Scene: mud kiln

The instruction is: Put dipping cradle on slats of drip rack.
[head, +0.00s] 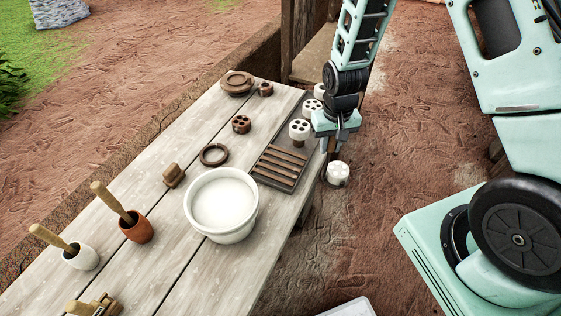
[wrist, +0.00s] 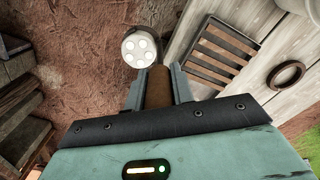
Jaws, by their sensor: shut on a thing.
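My gripper (head: 328,148) is shut on the dipping cradle, just off the right edge of the table. In the wrist view its brown part (wrist: 158,86) is between my fingers (wrist: 157,80). The cradle's white round end with several spots (wrist: 138,47) lies past the fingertips. In the head view this white end (head: 337,173) hangs below my gripper, apart from the rack. The drip rack, a dark tray with brown slats (head: 279,163), lies on the table left of my gripper. Its slats are bare and also show in the wrist view (wrist: 222,48).
A white bowl of pale liquid (head: 223,203) stands left of the rack. White pieces with dark holes (head: 299,130) stand at the rack's far end, close to my gripper. A brown ring (head: 214,154), a brown holed piece (head: 241,124) and handled pots (head: 136,227) are on the table.

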